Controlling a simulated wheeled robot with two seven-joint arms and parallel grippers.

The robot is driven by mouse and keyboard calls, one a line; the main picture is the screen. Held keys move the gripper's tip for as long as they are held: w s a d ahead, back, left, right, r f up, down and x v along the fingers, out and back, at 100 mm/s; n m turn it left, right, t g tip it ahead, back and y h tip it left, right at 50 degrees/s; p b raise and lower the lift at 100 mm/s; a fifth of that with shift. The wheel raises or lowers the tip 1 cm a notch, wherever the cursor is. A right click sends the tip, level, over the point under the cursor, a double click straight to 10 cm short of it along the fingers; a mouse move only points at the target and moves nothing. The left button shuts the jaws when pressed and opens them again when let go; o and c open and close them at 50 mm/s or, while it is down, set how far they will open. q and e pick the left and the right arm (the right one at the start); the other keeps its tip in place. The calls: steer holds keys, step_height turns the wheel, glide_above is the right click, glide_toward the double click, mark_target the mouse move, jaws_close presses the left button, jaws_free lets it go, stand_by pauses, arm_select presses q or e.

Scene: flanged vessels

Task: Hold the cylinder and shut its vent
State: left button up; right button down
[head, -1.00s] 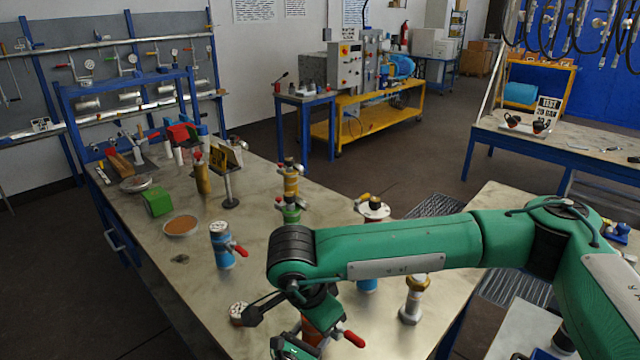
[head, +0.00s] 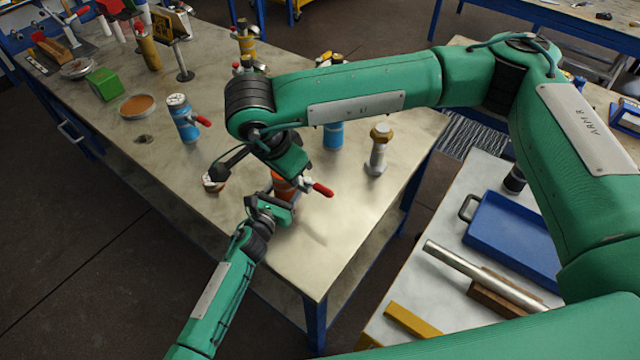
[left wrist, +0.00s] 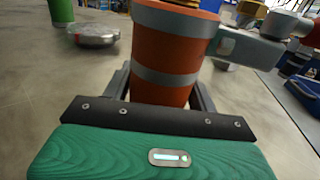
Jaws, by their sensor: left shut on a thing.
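The orange cylinder (head: 283,187) with grey bands stands near the table's front edge in the head view, partly hidden by my arms. It fills the upper middle of the left wrist view (left wrist: 172,48). A red lever (head: 322,189) on a pale fitting sticks out from its right side. My left gripper (head: 272,205) comes in from below and is shut on the cylinder, with its dark fingers on both sides in the left wrist view (left wrist: 162,92). My right gripper (head: 292,162) hangs just above the cylinder; its fingertips are not clear.
A blue cylinder (head: 183,118) with a red lever stands to the left, and another blue one (head: 333,135) behind. A metal post with a brass nut (head: 378,150) stands to the right. A blue tray (head: 510,240) lies on the side bench. The table's front right is clear.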

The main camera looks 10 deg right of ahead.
arm_select(q)
steer(key=o, duration=1.5)
steer(key=shift+s+a, duration=0.1)
steer(key=v, duration=1.1)
steer(key=shift+s+a+f, duration=0.1)
steer(key=shift+s+a, duration=0.15)
steer(key=shift+s, duration=0.1)
